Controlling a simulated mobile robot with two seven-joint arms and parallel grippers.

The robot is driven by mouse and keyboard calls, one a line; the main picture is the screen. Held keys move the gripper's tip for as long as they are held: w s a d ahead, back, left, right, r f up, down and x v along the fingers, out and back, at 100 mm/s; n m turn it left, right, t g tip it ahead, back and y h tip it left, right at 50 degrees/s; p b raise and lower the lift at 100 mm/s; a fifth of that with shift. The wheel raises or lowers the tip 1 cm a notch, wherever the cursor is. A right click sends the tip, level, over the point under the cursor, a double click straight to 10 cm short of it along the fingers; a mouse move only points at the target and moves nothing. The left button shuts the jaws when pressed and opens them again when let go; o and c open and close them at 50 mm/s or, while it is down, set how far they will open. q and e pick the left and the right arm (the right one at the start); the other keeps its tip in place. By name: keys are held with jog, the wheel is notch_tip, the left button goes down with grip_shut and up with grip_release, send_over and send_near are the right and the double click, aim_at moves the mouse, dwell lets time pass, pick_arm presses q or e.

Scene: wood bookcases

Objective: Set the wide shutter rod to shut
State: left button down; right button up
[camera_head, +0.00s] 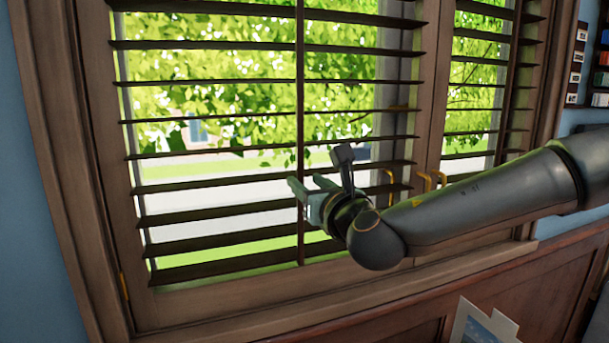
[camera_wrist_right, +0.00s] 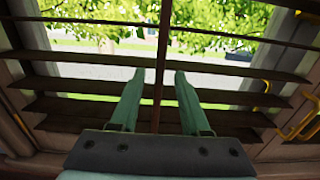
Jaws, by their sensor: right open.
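The wide shutter (camera_head: 215,213) fills the middle of the head view, its dark slats tilted open with greenery and road showing between them. Its vertical rod (camera_head: 300,90) runs down the middle of the slats. The rod also shows in the right wrist view (camera_wrist_right: 163,60), between the two fingers. My right gripper (camera_head: 302,188) is open at the lower part of the rod, with one finger on each side in the wrist picture. Whether a finger touches the rod I cannot tell. The left gripper is not in view.
A narrower shutter (camera_head: 478,90) stands to the right, also with open slats. Yellow handles (camera_head: 424,182) sit on the frames between the two shutters. The wooden sill (camera_head: 260,322) runs below. A shelf with small items (camera_head: 598,70) is at the far right.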

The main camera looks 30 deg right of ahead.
jog(key=shift+x, duration=0.9)
grip_shut()
dwell(0.9)
